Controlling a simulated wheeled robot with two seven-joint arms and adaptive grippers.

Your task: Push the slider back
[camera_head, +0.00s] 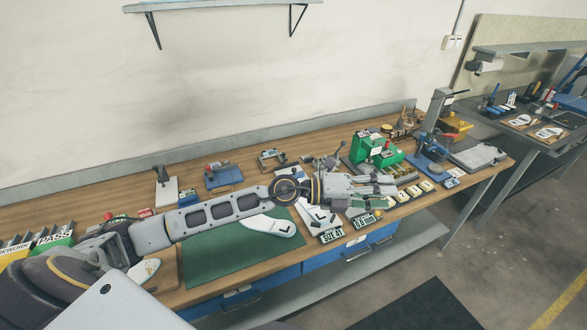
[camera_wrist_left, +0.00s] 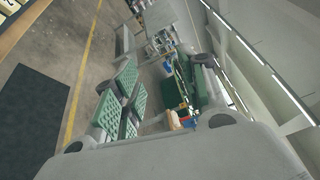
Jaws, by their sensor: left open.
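My left arm crosses the bench from the left, and its left gripper (camera_head: 390,187) hangs over the bench right of the middle. It is open, and its two green-padded fingers stand apart in the left wrist view (camera_wrist_left: 160,95), with nothing between them. A white sizing device (camera_head: 318,214) lies under and in front of the gripper, with a "SIZE 41" sign (camera_head: 331,235) and a "0.0 mm" sign (camera_head: 365,221) at its front. The arm and gripper hide part of it. I cannot tell which part is the slider. My right gripper is not in view.
A white insole (camera_head: 268,224) lies on a green mat (camera_head: 222,262). Small fixtures (camera_head: 222,177) line the back. A row of yellow-marked pieces (camera_head: 414,191) lies near the front edge.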

